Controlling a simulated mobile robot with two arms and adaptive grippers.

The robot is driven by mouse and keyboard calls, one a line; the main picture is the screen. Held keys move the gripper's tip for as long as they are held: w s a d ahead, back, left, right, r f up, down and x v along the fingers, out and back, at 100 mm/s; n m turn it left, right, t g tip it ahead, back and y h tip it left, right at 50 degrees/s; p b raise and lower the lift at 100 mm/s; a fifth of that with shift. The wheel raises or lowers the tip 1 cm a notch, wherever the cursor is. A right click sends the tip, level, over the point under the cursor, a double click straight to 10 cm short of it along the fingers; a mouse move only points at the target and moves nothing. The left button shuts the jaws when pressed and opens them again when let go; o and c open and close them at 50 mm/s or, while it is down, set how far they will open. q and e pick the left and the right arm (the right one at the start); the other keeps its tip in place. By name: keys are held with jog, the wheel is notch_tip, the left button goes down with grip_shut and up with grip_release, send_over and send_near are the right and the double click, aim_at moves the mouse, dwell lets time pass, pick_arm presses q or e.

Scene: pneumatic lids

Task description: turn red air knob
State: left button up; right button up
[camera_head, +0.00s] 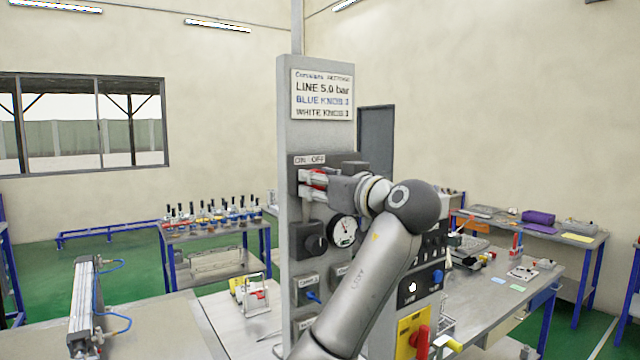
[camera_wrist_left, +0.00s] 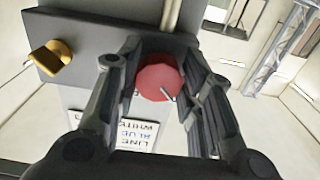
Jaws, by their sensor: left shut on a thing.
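The red air knob (camera_head: 319,178) is at the upper left of the grey panel (camera_head: 290,130), under the "ON OFF" label. In the wrist view it is a round red disc (camera_wrist_left: 160,78) with a pale line on its face. My left gripper (camera_head: 314,187) is shut on this knob, with one finger on each side of it. The wrist view shows the gripper (camera_wrist_left: 158,95) close up around the knob. The line on the disc slants down to the right. My left wrist and forearm hide part of the panel's middle.
A pressure gauge (camera_head: 342,231), a black knob (camera_head: 314,243) and a blue knob (camera_head: 312,296) sit below on the panel. A brass fitting (camera_wrist_left: 50,62) shows beside the red knob. A red handle (camera_head: 420,341) on a yellow plate stands at lower right.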

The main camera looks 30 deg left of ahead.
pick_arm(q)
jog(key=shift+m, duration=0.4)
jog(key=m+b, duration=0.2)
jog(key=m, duration=0.6)
jog(key=m+b, duration=0.1)
jog(key=m, duration=0.8)
jog(key=shift+s+r+b, duration=0.15)
jog(key=shift+r+b, duration=0.05)
jog(key=shift+b, duration=0.2)
jog(key=shift+m, duration=0.3)
jog(key=o, duration=1)
